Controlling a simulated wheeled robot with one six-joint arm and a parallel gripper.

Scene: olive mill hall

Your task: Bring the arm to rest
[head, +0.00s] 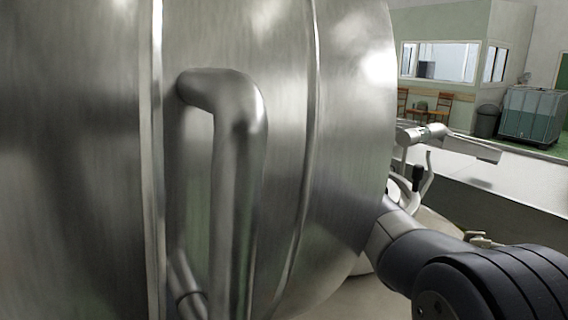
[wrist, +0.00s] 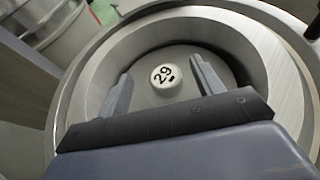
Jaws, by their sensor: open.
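My gripper (wrist: 160,68) is open in the wrist view, its two fingers apart and pointing into a round metal-rimmed recess (wrist: 75,95). A small white round piece marked "29" (wrist: 166,75) sits on the recess floor and appears between the fingertips. Neither finger visibly touches it, and I cannot tell how far above it they are. My arm (head: 470,275) shows at the lower right of the head view. It passes behind the large steel tank, and my gripper cannot be made out there.
The large steel tank (head: 275,60) with a thick bent pipe (head: 235,180) fills the left and middle of the head view, close to my arm. A pale low wall (head: 520,180) runs at the right. Chairs, a dark bin (head: 487,121) and a grey-green crate (head: 533,117) stand far behind.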

